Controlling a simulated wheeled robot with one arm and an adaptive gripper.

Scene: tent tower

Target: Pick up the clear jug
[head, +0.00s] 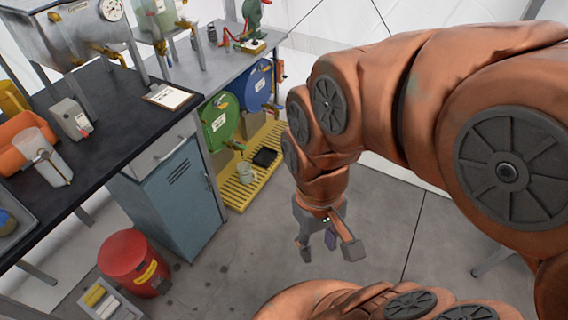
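A clear jug-like vessel (48,167) with a brass-coloured rod or handle stands on the black bench top (110,122) at the left. A smaller pale, clear-looking container (244,172) sits low on the yellow slatted platform (238,190); I cannot tell its exact shape. My gripper (330,250) hangs over the grey floor right of the platform, pointing down. Its fingers are spread and empty, apart from both vessels.
A blue cabinet (172,200) and a red can (135,262) stand below the bench. A clipboard (168,97) lies on the bench edge. Grey floor (270,245) left of my gripper is clear.

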